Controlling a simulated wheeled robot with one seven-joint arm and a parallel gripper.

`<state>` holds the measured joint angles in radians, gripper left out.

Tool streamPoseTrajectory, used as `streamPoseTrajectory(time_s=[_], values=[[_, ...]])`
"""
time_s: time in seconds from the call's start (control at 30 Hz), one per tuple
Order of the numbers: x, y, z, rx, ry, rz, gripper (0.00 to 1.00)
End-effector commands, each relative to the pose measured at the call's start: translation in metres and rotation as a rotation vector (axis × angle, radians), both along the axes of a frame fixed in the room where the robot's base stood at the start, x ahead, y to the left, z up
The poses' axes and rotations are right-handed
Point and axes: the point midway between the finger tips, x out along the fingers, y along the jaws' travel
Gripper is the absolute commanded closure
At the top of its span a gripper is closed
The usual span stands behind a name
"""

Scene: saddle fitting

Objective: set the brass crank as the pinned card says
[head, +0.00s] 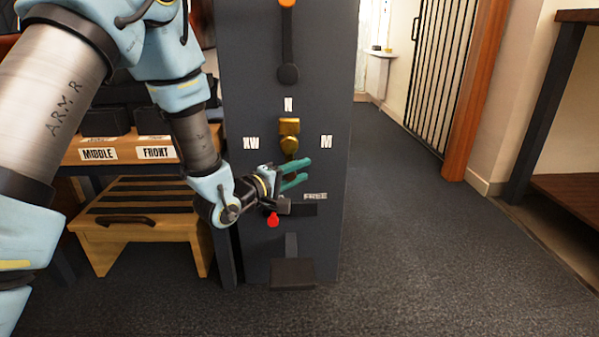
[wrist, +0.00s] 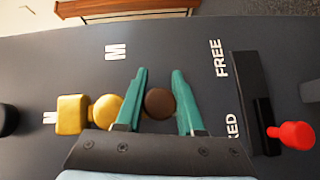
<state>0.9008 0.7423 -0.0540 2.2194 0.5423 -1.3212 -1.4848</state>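The brass crank (head: 289,127) is on the dark upright panel, with its brass arm pointing down from the upper block. In the wrist view its brass block (wrist: 72,113) and rounded brass part lie left of my fingers. A round brown knob (wrist: 159,104) shows between the fingers; it looks like the crank's handle. My gripper (head: 295,173) is just below the brass parts, its green fingers (wrist: 160,72) open on either side of the knob, with a small gap at the left finger. No pinned card is in view.
Labels N, XW and M (head: 326,141) surround the crank. Below is a red-knobbed lever (head: 273,219), with a FREE label (head: 315,196) and a partly hidden "...KED" label. A black lever (head: 288,74) is above, a pedal (head: 291,273) at the foot. Open floor lies right.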

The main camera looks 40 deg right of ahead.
Motion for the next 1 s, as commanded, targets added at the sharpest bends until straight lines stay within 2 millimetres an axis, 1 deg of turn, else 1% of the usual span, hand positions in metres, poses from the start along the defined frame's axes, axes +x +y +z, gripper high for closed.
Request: streamPoseTrajectory(time_s=[0.03,0.2,0.3,1.0], values=[[0.0000,0.0001,0.0001,-0.001,0.000,0.000,0.71],[-0.0001,0.0001,0.0003,-0.001,0.000,0.000,0.90],[-0.0001,0.0001,0.0003,-0.001,0.000,0.000,1.00],[-0.0001,0.0000,0.0007,-0.002,-0.001,0.000,1.00]])
